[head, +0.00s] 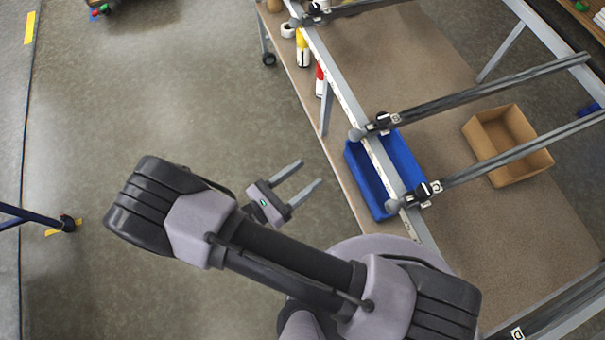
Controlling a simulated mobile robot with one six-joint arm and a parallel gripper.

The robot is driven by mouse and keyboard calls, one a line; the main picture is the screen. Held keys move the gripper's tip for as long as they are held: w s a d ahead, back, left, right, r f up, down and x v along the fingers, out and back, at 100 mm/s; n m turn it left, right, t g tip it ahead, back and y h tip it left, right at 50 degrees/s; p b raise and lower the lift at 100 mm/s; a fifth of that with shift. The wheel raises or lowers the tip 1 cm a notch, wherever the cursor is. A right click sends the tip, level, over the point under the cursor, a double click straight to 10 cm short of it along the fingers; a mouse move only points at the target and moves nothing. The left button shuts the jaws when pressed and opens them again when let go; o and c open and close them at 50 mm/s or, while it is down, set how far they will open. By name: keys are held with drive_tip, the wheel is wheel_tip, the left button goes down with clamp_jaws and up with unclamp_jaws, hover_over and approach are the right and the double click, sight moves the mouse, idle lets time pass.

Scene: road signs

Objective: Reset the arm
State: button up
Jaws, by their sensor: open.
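My gripper (304,178) shows in the head view, left of the workbench edge and above bare floor. Its two grey fingers are spread apart, point up and to the right, and hold nothing. My arm (290,255) is folded across the lower middle of the view, with its elbow toward the left.
A workbench (420,60) with metal rails fills the right side. A blue bin (405,155) and a cardboard box (507,145) sit on it. A yellow bottle (303,48) stands near its edge. A blue leg (30,215) shows at far left. The floor (150,100) between is clear.

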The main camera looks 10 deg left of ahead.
idle(0.4)
drive_tip(key=s+d+r+m+g+y+b, duration=0.1)
drive_tip(key=d+r+m+g+y+b, duration=0.2)
drive_tip(key=d+r+m+y, duration=0.3)
drive_tip(key=s+d+r+m+g+y+b, duration=0.1)
drive_tip(key=d+r+m+g+y+b, duration=0.3)
drive_tip(key=d+r+m, duration=0.7)
wheel_tip(320, 180, up, 5)
drive_tip(key=m+g+y, duration=0.1)
drive_tip(key=m+y, duration=0.1)
drive_tip(key=m, duration=1.5)
drive_tip(key=shift+s+m+g+y, duration=0.3)
drive_tip(key=shift+y, duration=0.1)
drive_tip(key=shift+f, duration=0.1)
